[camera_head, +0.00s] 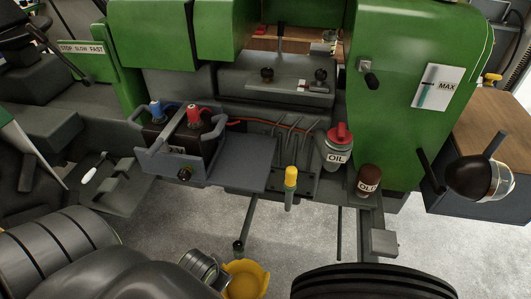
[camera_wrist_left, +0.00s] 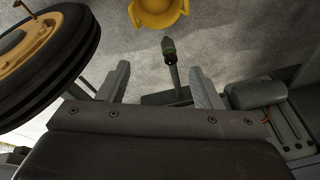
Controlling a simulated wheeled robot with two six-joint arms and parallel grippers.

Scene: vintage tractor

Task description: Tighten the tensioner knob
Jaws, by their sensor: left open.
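A grey rod with a dark knob-like end (camera_head: 238,245) hangs below the tractor's side in the head view. A similar dark-tipped rod (camera_wrist_left: 169,50) shows in the left wrist view. I cannot tell which is the tensioner knob. My left gripper (camera_wrist_left: 160,68) is open and empty, the dark-tipped rod showing between and beyond its fingers. I cannot make out its fingers in the head view. My right gripper is not visible.
A battery (camera_head: 180,140), a red-topped oil can (camera_head: 338,148), a brown jar (camera_head: 369,180) and a yellow-topped fitting (camera_head: 291,178) line the tractor's side. A yellow bowl (camera_head: 245,281) and a black tyre (camera_head: 370,283) are in front. Grey floor (camera_head: 310,240) lies between.

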